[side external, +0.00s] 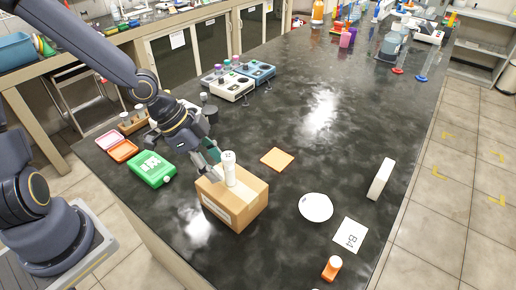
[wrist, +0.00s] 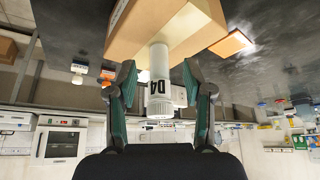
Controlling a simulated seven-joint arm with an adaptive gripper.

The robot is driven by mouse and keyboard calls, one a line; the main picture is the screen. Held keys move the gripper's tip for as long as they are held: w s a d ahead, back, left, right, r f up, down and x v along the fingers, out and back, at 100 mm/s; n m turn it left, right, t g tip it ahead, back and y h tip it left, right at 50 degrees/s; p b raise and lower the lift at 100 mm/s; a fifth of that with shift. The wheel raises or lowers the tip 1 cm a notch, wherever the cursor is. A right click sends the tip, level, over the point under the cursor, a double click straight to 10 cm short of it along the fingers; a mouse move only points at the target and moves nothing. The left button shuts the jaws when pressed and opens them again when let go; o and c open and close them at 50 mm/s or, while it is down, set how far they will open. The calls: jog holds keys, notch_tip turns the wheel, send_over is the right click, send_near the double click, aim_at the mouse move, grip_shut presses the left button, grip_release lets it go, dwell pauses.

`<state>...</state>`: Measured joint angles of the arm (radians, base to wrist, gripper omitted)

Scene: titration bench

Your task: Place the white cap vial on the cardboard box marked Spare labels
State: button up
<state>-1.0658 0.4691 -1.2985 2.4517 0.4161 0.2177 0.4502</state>
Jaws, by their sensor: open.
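The white vial (side external: 229,170) with a white cap stands upright on top of the cardboard box (side external: 250,208), near its back left part. In the wrist view, which looks upside down, the vial (wrist: 160,62) carries dark characters like "04", and its base meets the box (wrist: 165,22). My gripper (wrist: 159,78) is open, with one finger on each side of the vial and a visible gap to each. In the side view my gripper (side external: 212,164) is just left of the vial. The box has a pale label on its front side; its writing is unreadable.
A green container (side external: 151,169) lies left of the box. An orange-tan square (side external: 277,159) lies behind it. Instruments (side external: 232,87) stand farther back.

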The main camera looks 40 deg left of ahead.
jog(key=s+a+r+n+y, duration=0.2)
jog(key=s+a+n+y, duration=0.15)
jog(key=a+y, duration=0.4)
jog(key=s+a+r+n+t+h, duration=0.1)
jog(key=s+r+n, duration=0.2)
jog(key=r, duration=0.4)
jog(key=s+a+r+n+t+h, duration=0.1)
jog(key=s+r+n+h, duration=0.1)
jog(key=s+r+n, duration=0.2)
notch_tip(320, 180, up, 3)
jog(key=shift+s+a+f, duration=0.1)
jog(key=shift+s+a, duration=0.25)
